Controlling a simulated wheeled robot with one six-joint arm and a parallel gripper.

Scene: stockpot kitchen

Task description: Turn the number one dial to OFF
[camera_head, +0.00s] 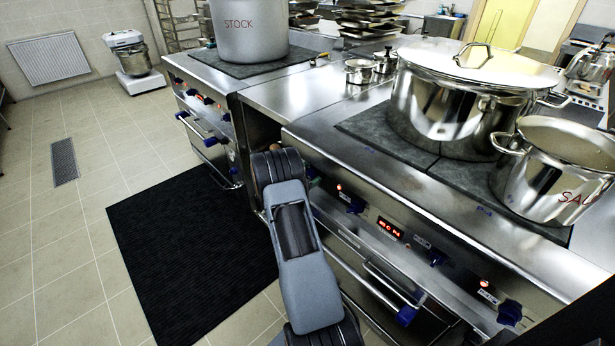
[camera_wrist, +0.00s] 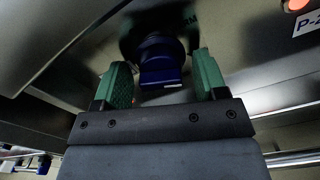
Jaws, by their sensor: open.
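A dark blue dial (camera_wrist: 160,66) on a dark round plate shows in the wrist view, on the steel stove front. The letters "RM" show at the plate's upper right. My gripper (camera_wrist: 163,62) is open, with one green finger on each side of the dial. The dial lies between the fingers; I cannot tell whether they touch it. No number one mark is readable.
A label reading P-2 (camera_wrist: 308,22) and a red light are right of the dial. A blue-ended oven handle (camera_head: 395,300) juts out below the panel. A large lidded pot (camera_head: 455,115) and a sauce pot (camera_head: 550,170) stand on top. Floor is clear left, around a black mat (camera_head: 185,240).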

